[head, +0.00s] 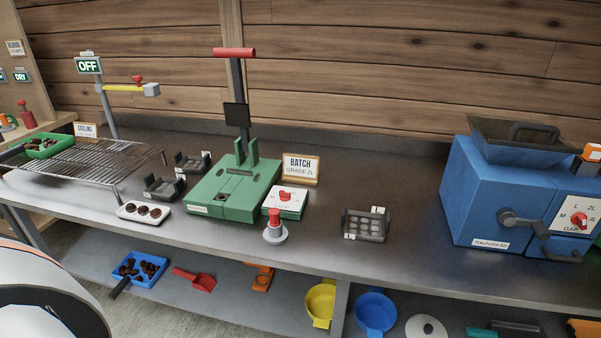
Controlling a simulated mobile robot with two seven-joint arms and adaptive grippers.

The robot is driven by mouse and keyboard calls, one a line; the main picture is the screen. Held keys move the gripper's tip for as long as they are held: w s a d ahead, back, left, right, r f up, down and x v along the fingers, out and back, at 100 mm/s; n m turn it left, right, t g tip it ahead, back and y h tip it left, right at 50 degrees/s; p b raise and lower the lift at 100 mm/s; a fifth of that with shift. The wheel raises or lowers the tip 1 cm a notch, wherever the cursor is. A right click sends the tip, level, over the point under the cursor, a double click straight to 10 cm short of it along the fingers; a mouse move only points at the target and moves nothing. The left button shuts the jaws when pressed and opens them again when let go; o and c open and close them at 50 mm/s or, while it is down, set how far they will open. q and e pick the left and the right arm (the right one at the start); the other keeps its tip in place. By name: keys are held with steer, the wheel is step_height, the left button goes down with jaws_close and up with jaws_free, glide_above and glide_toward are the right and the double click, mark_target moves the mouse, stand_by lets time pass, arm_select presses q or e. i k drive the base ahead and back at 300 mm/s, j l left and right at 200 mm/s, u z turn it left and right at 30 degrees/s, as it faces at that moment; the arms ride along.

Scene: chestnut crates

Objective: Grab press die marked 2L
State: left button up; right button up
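Three dark press dies with small white tags are on the grey metal bench. One die (367,225) lies right of the green press and has several light round spots on it. A second die (163,187) lies left of the press, and a third die (193,162) is just behind it. The tag marks are too small to read, so I cannot tell which one is 2L. Neither of my grippers is in view.
The green press (250,188) stands mid-bench with a raised red-topped lever. A batch sign (300,168), a red-knobbed dial box (286,200) and a stamp (275,228) are nearby. The blue machine (470,200) stands right, the wire rack (95,165) left. Bench around the right die is clear.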

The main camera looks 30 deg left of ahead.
mark_target(167, 189)
steer(key=u, duration=1.75)
